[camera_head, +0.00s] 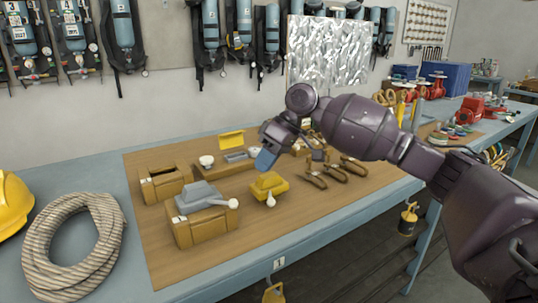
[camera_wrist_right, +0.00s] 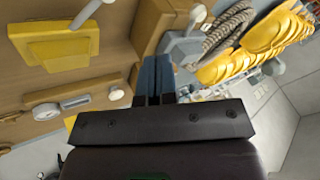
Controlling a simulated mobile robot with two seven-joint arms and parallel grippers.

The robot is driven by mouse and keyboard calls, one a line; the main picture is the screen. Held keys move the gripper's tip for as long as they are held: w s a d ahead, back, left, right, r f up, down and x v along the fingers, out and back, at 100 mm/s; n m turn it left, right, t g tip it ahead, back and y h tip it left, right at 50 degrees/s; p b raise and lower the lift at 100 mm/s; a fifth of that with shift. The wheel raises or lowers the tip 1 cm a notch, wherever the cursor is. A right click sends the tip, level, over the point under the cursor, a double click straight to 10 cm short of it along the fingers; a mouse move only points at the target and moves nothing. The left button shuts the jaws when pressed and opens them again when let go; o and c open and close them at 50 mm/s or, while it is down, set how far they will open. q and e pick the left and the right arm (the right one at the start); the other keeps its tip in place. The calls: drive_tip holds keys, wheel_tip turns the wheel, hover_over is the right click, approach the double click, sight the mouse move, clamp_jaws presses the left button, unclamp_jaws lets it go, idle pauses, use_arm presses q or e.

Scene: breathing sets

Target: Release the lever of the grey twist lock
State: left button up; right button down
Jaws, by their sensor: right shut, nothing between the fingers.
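The grey twist lock (camera_head: 200,196) sits on top of a wooden block (camera_head: 205,230) at the front left of the brown board. Its lever with a pale round end (camera_head: 232,203) sticks out to the right. In the right wrist view the grey lock (camera_wrist_right: 184,48) is partly hidden behind my fingers. My right gripper (camera_head: 264,162) is shut and empty, with blue fingertips pointing down above the board, behind the yellow lock and apart from the grey one. Its fingers also show in the wrist view (camera_wrist_right: 155,78). My left gripper is out of view.
A yellow lock (camera_head: 268,184) with a pale lever stands right of the grey one. Another wooden block (camera_head: 165,184) and a grey part with a raised yellow lid (camera_head: 232,140) stand behind. Clamps (camera_head: 335,172) lie right. Coiled rope (camera_head: 75,240) and a yellow helmet (camera_head: 12,205) lie left.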

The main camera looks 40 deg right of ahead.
sight(215, 203)
drive_tip(key=a+f, duration=0.5)
drive_tip(key=a, duration=0.1)
drive_tip(key=shift+s+a+b, duration=0.15)
drive_tip(key=shift+s+b, duration=0.15)
drive_tip(key=shift+s, duration=0.05)
